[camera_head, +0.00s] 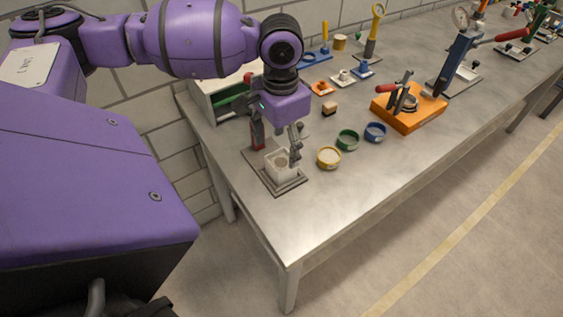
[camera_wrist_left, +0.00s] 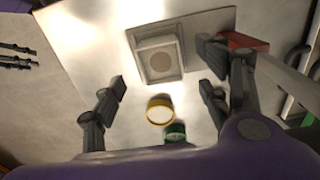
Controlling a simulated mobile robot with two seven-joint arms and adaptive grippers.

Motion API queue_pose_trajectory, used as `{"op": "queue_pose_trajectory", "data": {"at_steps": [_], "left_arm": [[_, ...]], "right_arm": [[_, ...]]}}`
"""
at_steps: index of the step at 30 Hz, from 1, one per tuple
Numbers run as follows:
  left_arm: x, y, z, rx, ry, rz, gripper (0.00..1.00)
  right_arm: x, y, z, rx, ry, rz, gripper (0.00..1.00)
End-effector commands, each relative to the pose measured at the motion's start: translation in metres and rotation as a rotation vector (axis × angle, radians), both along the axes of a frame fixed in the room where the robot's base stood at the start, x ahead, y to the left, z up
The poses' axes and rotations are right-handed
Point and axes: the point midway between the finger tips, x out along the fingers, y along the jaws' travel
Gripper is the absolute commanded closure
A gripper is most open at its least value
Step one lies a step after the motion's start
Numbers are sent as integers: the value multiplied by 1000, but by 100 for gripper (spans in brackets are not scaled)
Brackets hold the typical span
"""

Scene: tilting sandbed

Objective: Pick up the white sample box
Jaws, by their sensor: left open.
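The white sample box (camera_head: 281,168) is a small square open-topped box with a round inner part. It sits upright on a grey plate (camera_head: 262,176) near the bench's left end. In the left wrist view the box (camera_wrist_left: 158,60) lies beyond my fingertips. My left gripper (camera_head: 291,144) points down just above the box and partly hides its far side. In the left wrist view the left gripper (camera_wrist_left: 162,92) has its fingers spread wide with nothing between them. Whether a fingertip touches the box cannot be told. My right gripper is in neither view.
A red and black upright part (camera_head: 257,133) stands close behind the left gripper. Yellow (camera_head: 328,158), green (camera_head: 348,140) and blue (camera_head: 375,132) round dishes lie right of the plate. An orange block with a clamp (camera_head: 409,116) is farther right. The bench's front strip is clear.

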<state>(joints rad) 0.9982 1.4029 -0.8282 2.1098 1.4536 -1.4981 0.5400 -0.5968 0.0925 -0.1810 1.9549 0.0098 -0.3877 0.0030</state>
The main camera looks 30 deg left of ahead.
Motion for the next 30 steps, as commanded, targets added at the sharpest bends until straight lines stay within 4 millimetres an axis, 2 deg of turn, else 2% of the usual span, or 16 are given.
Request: {"op": "queue_pose_trajectory", "data": {"at_steps": [6, 13, 20, 23, 30], "left_arm": [[0, 0, -21, 0, 1, 0, 31], [0, 0, -55, 1, 2, 0, 31], [1, 0, -58, 1, -4, 0, 31], [0, 0, -58, 1, -4, 0, 42], [0, 0, -58, 1, -3, 0, 73]], "right_arm": [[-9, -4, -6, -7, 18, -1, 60], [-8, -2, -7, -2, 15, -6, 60], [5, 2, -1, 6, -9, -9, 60], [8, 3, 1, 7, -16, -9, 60], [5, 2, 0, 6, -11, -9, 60]]}}
